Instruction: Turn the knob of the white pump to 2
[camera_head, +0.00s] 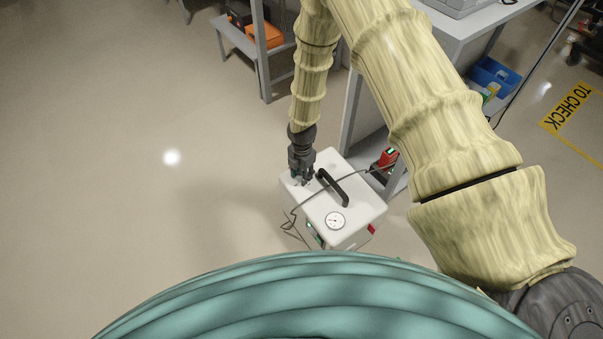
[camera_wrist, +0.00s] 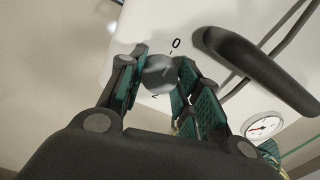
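The white pump (camera_head: 350,207) is a box with a black carry handle (camera_head: 333,188) and a round gauge (camera_head: 335,221) on top. My gripper (camera_head: 301,179) points down at the pump's far left corner. In the wrist view, the grey round knob (camera_wrist: 160,76) sits between the two fingers of my gripper (camera_wrist: 160,80), one on each side. The fingers look close to the knob, but I cannot tell whether both touch it. A "0" (camera_wrist: 176,43) with a tick shows beyond the knob; another mark nearer me is partly hidden, and the knob's pointer is unclear.
The black handle also shows right of the fingers in the wrist view (camera_wrist: 258,70), with the gauge (camera_wrist: 263,128) below it. A dark cable (camera_head: 350,173) crosses the pump's top. A grey rack stands behind it. The floor (camera_head: 130,180) to the left is clear.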

